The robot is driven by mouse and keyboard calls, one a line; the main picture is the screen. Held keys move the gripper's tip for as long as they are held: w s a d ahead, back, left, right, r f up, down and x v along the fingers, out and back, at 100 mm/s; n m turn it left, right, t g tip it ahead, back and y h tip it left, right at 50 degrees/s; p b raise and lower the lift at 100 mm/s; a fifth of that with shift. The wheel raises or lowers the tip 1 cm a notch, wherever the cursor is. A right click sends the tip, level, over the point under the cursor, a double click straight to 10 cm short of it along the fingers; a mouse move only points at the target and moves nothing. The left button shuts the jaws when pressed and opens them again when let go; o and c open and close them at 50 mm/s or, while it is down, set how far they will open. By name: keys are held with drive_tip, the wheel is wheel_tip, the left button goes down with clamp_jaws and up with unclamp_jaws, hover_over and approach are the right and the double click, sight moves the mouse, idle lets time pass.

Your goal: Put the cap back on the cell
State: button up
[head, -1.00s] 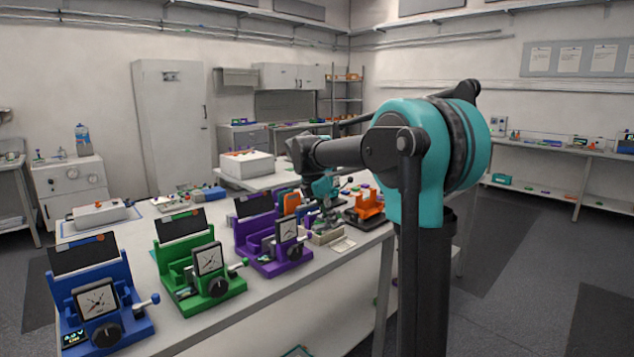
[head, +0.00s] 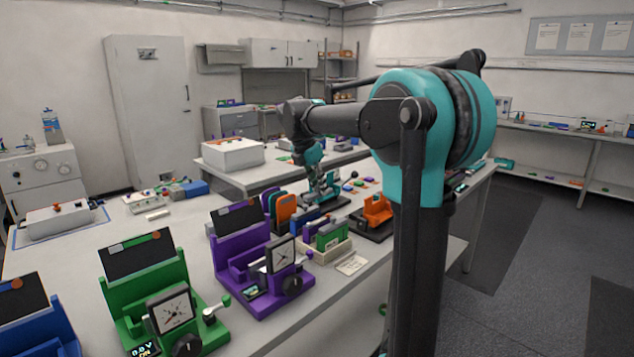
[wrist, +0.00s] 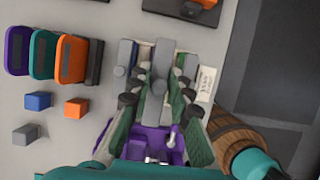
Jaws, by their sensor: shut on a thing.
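My gripper (head: 322,192) reaches over the bench in the head view. In the wrist view its dark green fingers (wrist: 160,82) close around a narrow grey piece (wrist: 160,65), partly hidden between them; I cannot tell whether it is the cap. A beige holder (head: 333,257) with upright green and blue-grey pieces stands on the bench in front of the gripper in the head view. In the wrist view it lies below the fingers, largely hidden. I cannot make out which piece is the cell, nor any contact with the held piece.
The purple cycler (head: 250,257) and green cycler (head: 150,290) stand on the near bench. An orange device (head: 378,211) is right of the gripper. Upright slabs, including an orange one (wrist: 70,58), and small blocks (wrist: 75,107) lie left in the wrist view. A paper note (head: 352,264) lies beside the holder.

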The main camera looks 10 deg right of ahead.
drive_tip(key=shift+f, duration=3.55)
drive_tip(key=shift+f, duration=0.55)
idle(0.3)
drive_tip(key=o, duration=1.4)
drive_tip(key=shift+r, duration=3.5)
